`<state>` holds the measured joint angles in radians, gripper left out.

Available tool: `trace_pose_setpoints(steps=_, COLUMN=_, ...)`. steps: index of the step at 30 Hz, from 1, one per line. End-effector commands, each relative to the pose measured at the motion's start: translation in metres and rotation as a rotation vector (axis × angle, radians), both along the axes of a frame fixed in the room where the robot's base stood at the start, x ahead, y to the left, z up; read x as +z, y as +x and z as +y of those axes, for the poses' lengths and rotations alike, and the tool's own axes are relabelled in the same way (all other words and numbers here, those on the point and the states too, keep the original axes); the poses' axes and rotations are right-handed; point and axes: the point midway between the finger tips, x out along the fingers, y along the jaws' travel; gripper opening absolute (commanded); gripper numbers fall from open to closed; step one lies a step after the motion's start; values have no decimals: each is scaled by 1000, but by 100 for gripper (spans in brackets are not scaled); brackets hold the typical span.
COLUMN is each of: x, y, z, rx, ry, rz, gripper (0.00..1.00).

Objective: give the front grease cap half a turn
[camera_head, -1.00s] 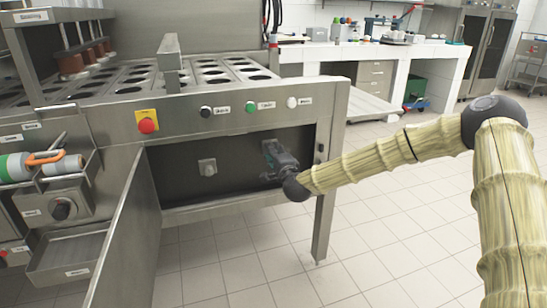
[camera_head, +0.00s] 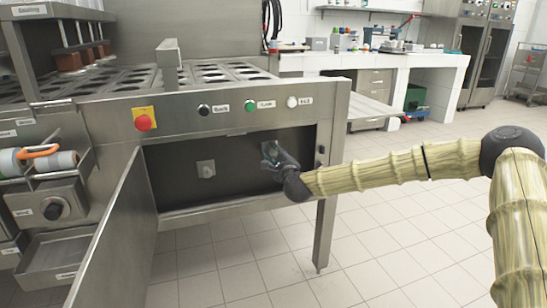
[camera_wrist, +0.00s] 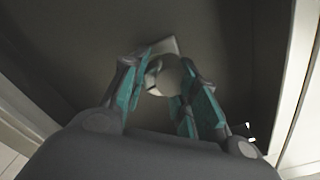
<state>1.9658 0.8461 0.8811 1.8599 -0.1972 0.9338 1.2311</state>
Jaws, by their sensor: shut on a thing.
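My gripper (camera_head: 272,154) reaches into the open compartment in the machine's front, at its right side. In the wrist view its two teal fingers (camera_wrist: 166,88) are shut on a round, pale grease cap (camera_wrist: 171,76), one finger on each side. A light square plate (camera_wrist: 166,46) shows behind that cap on the dark back wall. The head view hides this cap behind my gripper. A second cap (camera_head: 206,169) on a square plate is on the same back wall to the left, apart from my gripper. I see no label telling which is the front one.
The compartment's door (camera_head: 112,235) stands open at the left. The machine's right leg (camera_head: 325,235) and the compartment's right edge are close to my wrist. A red stop button (camera_head: 144,123) and several other buttons are above the opening. The tiled floor at the right is clear.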

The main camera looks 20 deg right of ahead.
Motion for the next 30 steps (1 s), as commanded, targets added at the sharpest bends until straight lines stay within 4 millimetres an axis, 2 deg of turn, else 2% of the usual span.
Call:
trace_pose_setpoints(steps=14, x=-2, y=0, z=-2, rx=-4, ry=11, rz=4, gripper=5)
trace_pose_setpoints(steps=15, x=-2, y=0, z=-2, rx=-4, ry=11, rz=4, gripper=36)
trace_pose_setpoints(steps=18, x=-2, y=0, z=-1, rx=-2, ry=11, rz=2, gripper=51)
trace_pose_setpoints(steps=30, x=-1, y=-5, z=0, rx=1, ry=11, rz=1, gripper=51)
